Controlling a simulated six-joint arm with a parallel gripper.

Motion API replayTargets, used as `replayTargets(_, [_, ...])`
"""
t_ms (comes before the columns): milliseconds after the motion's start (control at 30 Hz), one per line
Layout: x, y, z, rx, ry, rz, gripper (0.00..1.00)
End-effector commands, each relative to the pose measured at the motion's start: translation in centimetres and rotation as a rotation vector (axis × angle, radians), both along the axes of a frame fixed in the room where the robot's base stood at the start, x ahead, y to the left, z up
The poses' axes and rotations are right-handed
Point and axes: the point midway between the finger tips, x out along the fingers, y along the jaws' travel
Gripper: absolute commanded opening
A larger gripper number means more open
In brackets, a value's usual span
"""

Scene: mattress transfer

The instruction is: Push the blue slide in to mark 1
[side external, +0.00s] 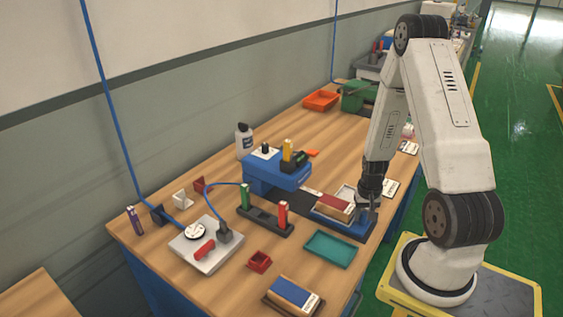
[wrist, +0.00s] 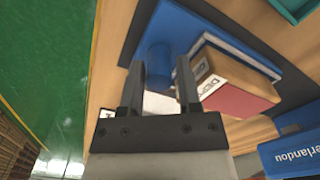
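The blue slide (side external: 347,226) lies on a dark mat near the table's right edge. A wooden block with a red top (side external: 333,206) sits on it; the slide (wrist: 190,22) and block (wrist: 236,72) also show in the wrist view. A blue knob (wrist: 158,54) stands at the slide's end. My gripper (wrist: 160,66) is open, its fingertips on either side of the knob with small gaps visible. In the side view my gripper (side external: 373,207) is low at the slide's right end. I cannot make out mark 1.
A blue machine (side external: 272,178) stands behind and left of the slide. A teal tray (side external: 330,249) lies in front, with a second block with a blue top (side external: 292,292) nearer. A dark holder (side external: 264,219) with green and red pieces stands to the left.

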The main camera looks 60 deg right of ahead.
Motion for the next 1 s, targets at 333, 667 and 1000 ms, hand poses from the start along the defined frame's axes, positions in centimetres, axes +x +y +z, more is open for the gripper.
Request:
replayTargets(333, [-0.01,0.03,0.02,0.001,0.001,0.000,0.00])
replayTargets(667, [-0.02,0.05,0.02,0.002,0.001,0.000,0.00])
replayTargets(1000, [-0.03,0.08,0.03,0.002,0.001,0.000,0.00])
